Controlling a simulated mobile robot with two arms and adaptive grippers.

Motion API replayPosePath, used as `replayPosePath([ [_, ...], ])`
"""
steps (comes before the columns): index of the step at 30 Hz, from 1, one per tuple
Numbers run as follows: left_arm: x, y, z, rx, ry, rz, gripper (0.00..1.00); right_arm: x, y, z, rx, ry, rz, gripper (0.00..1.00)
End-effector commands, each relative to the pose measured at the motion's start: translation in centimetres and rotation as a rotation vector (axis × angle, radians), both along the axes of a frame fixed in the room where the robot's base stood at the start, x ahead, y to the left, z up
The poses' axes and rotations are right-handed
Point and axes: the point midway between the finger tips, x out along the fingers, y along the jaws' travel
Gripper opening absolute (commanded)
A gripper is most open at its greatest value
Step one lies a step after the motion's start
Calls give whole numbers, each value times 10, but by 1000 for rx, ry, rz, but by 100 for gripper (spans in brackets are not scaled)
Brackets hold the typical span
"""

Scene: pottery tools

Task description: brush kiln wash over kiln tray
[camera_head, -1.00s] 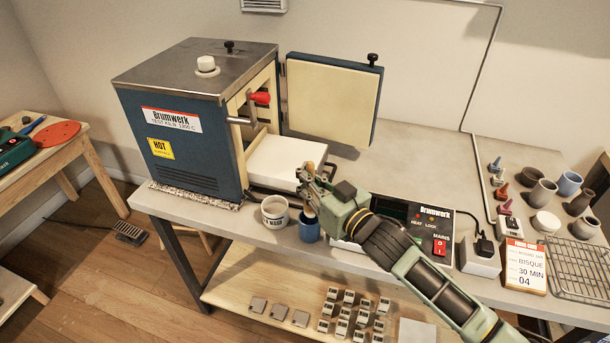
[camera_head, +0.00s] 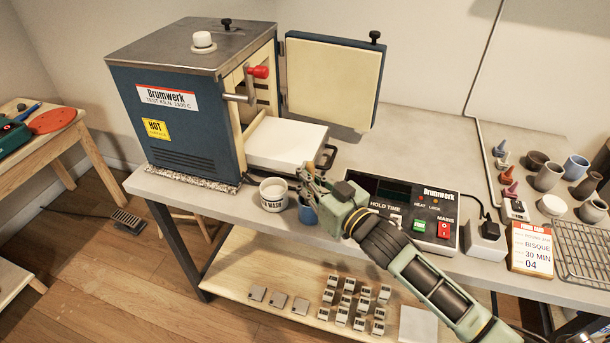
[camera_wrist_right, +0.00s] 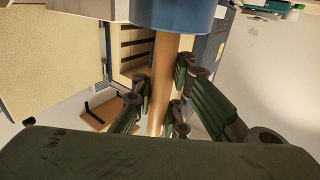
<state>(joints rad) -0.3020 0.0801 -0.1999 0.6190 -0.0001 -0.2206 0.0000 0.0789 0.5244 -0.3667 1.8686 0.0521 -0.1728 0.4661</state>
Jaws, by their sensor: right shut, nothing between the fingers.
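The kiln tray (camera_head: 282,143), a pale slab, lies flat in front of the open kiln. The white kiln wash cup (camera_head: 272,190) stands at the bench's front edge. The blue cup (camera_head: 307,214) stands just right of it, partly hidden by my right gripper (camera_head: 309,186). My right gripper is shut, its fingers over the blue cup's rim. In the wrist view, a wooden brush handle (camera_wrist_right: 165,82) runs from the blue cup (camera_wrist_right: 172,16) past the fingers (camera_wrist_right: 157,105). It looks to be right at the fingers but not held. The bristles are hidden. My left gripper is not in view.
The kiln (camera_head: 185,110) stands left, its door (camera_head: 333,80) swung open behind the tray. A control box (camera_head: 420,215) lies right of the gripper, under my forearm. Small pots and a wire rack (camera_head: 580,250) are far right. The bench behind the control box is clear.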

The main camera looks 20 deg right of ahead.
Motion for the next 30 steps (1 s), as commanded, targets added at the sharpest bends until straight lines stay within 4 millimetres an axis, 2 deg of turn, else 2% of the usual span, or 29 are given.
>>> replayPosePath([
  [2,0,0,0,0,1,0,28,0,0,0,0,0,0,10],
  [10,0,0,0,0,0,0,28,0,0,0,0,0,0,34],
  [22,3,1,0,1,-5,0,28,-5,-3,-1,0,1,0,34],
  [26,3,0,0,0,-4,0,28,-22,-9,-2,-1,4,0,34],
  [30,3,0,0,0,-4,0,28,-48,-19,-2,-2,5,0,34],
])
